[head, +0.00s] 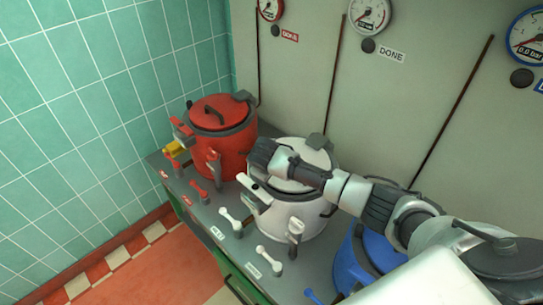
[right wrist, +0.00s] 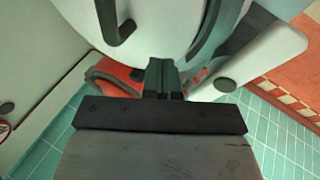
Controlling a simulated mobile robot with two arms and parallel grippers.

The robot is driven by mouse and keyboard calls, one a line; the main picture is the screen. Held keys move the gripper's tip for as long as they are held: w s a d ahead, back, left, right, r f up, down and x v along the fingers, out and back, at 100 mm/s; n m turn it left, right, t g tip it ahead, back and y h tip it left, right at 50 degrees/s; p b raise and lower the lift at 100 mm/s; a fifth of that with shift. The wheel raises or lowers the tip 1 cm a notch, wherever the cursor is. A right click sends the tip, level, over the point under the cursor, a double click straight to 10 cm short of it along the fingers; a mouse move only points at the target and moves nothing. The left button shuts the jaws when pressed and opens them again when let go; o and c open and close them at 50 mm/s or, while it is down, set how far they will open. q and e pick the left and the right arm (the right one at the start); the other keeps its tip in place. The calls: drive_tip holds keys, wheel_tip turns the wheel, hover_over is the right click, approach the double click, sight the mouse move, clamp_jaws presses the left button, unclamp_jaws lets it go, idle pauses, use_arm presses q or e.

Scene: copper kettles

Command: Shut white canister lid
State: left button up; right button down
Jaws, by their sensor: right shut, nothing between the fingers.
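The white canister (head: 283,216) stands between the red and blue ones. Its white lid (head: 315,158) lies over the top, partly hidden by my right arm; I cannot tell whether it is fully seated. My right gripper (head: 259,156) is above the lid's left side, near the rim. In the right wrist view, its dark fingers (right wrist: 161,68) are together and empty, close to a white surface (right wrist: 165,18) with a dark handle (right wrist: 115,22). I cannot tell whether they touch it. My left gripper is not in view.
The red canister (head: 236,146) stands at the left with its red lid on. The blue canister (head: 352,269) is at the right, largely behind my arm. Several levers, including a white one (head: 269,260), line the front edge. Gauges (head: 369,15) hang on the back wall.

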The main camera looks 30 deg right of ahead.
drive_tip(key=f, duration=0.2)
drive_tip(key=shift+a+f+b, duration=0.2)
drive_tip(key=shift+f+b, duration=0.1)
drive_tip(key=shift+f, duration=0.05)
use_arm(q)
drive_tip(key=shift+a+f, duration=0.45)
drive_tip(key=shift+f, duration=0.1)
use_arm(e)
drive_tip(key=shift+s+f, duration=0.2)
drive_tip(key=shift+s, duration=0.05)
drive_tip(key=shift+s+f, duration=0.1)
drive_tip(key=shift+f, duration=0.1)
drive_tip(key=shift+r, duration=0.1)
drive_tip(key=r+p, duration=0.5)
drive_tip(key=shift+w+r, duration=0.25)
drive_tip(key=shift+w, duration=0.05)
drive_tip(key=shift+s+a+r+b, duration=0.25)
drive_tip(key=shift+s+a+b, duration=0.3)
drive_tip(key=shift+s, duration=0.05)
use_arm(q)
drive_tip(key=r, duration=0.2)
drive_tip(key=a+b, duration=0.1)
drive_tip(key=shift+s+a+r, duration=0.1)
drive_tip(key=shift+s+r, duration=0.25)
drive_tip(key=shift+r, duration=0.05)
use_arm(e)
drive_tip(key=a+v, duration=0.1)
drive_tip(key=v, duration=0.7)
drive_tip(key=shift+s+f, duration=0.25)
drive_tip(key=shift+f, duration=0.05)
